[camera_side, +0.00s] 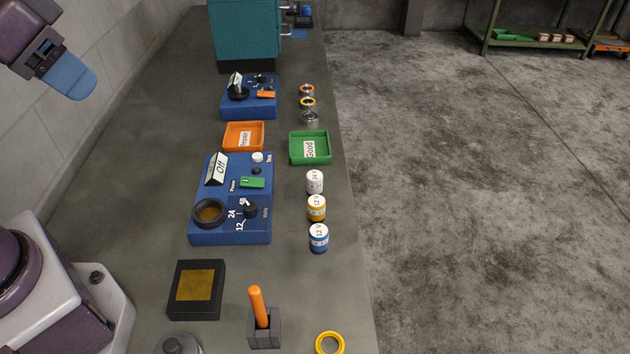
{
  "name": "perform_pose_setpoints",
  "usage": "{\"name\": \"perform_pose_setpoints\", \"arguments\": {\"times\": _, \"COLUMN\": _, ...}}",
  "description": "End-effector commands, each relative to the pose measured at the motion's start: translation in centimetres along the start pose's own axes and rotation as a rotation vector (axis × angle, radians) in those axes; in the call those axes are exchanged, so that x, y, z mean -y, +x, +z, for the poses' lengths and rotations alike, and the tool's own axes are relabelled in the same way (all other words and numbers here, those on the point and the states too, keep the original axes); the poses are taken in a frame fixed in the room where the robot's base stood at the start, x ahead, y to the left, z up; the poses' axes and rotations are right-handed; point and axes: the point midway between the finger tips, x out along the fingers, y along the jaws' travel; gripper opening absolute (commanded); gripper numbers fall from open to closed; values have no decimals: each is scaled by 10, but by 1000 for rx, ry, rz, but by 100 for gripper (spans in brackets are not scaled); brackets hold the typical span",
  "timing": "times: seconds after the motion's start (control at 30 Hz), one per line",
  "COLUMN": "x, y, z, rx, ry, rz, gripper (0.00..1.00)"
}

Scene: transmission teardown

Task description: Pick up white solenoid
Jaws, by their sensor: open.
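The white solenoid (314,182) stands upright near the right edge of the workbench, with a label on its top that seems to read 24 V. It is the farthest in a short row, behind a yellow solenoid (316,208) and a blue solenoid (318,238), both marked 12 V. My gripper (72,80) is at the upper left, raised well away from the solenoids. It is open, and nothing shows in it. Only a blue finger is clear; the rest is partly out of frame.
A blue test box (230,226) stands left of the solenoids. A green Good tray (310,148) and an orange Repair tray (243,136) lie behind. An orange-handled tool in a holder (262,322), a dark block (196,290) and a yellow ring (329,343) are in front.

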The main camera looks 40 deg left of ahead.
Motion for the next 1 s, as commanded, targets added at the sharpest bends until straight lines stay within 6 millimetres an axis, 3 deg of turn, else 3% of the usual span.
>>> {"name": "perform_pose_setpoints", "arguments": {"times": 0.27, "x": 0, "y": 0, "z": 0, "rx": 0, "ry": 0, "rz": 0, "gripper": 43}}
{"name": "perform_pose_setpoints", "arguments": {"times": 0.3, "x": 0, "y": 0, "z": 0, "rx": 0, "ry": 0, "rz": 0, "gripper": 45}}
{"name": "perform_pose_setpoints", "arguments": {"times": 0.4, "x": 0, "y": 0, "z": 0, "rx": 0, "ry": 0, "rz": 0, "gripper": 65}}
{"name": "perform_pose_setpoints", "arguments": {"times": 0.67, "x": 0, "y": 1, "z": 0, "rx": 3, "ry": 2, "rz": 1, "gripper": 65}}
{"name": "perform_pose_setpoints", "arguments": {"times": 0.87, "x": -4, "y": 25, "z": 0, "rx": 126, "ry": 17, "rz": 5, "gripper": 65}}
{"name": "perform_pose_setpoints", "arguments": {"times": 1.0, "x": -10, "y": 51, "z": -23, "rx": 237, "ry": 51, "rz": 8, "gripper": 65}}
